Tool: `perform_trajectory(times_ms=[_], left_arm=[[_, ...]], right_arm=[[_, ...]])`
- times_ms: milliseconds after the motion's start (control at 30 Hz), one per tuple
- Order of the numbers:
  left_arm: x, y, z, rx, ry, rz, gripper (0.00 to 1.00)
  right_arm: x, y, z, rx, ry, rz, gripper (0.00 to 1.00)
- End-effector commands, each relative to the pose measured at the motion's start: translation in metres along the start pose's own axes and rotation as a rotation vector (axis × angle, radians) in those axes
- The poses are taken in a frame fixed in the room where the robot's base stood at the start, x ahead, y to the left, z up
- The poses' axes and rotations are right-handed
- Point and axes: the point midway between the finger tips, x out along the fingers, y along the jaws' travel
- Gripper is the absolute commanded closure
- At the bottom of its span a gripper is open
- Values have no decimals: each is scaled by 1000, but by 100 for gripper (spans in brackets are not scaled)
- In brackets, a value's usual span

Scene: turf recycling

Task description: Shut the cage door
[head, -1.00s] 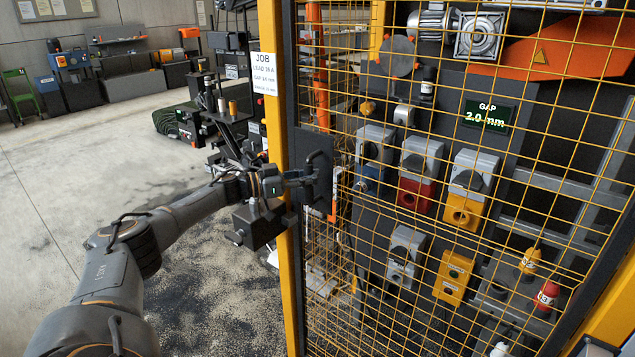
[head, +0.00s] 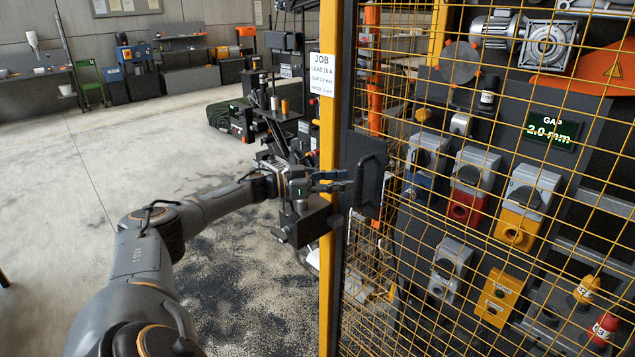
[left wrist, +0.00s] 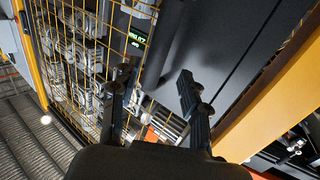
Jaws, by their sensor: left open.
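The cage door (head: 480,90) is a panel of yellow wire mesh with a dark upright edge, beside a yellow post (head: 328,200). A dark handle (head: 375,172) sits on a dark plate at that edge. My left gripper (head: 345,181) is open, with its fingers pointing at the handle from the left and a little short of the bar. In the left wrist view, the fingers (left wrist: 155,100) stand apart with nothing between their tips, and mesh shows behind the left one. I cannot tell whether the door's edge meets the frame. My right gripper is out of view.
Behind the mesh are grey, red and yellow switch boxes (head: 525,205) and a gap display (head: 551,130). A job sign (head: 322,75) hangs on the post. Dark machinery (head: 285,100) stands behind my left arm. The floor (head: 130,150) at left is open.

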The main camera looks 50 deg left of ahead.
Motion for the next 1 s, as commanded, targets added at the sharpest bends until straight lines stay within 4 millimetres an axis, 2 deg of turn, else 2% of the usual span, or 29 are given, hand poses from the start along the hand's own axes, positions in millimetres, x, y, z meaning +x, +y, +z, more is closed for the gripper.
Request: perform_trajectory(times_ms=[33, 200, 400, 600, 1000], left_arm=[[-13, -1, 2, 0, -7, -3, 55], [-44, -2, 2, 0, -5, -4, 55], [-67, -2, 1, 0, -1, -5, 55], [-74, -2, -1, 0, 2, -5, 55], [-74, -2, -1, 0, 3, -5, 55]], right_arm=[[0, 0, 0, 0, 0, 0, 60], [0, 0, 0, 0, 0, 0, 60], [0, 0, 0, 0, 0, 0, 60], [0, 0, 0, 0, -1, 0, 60], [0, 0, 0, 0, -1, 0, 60]])
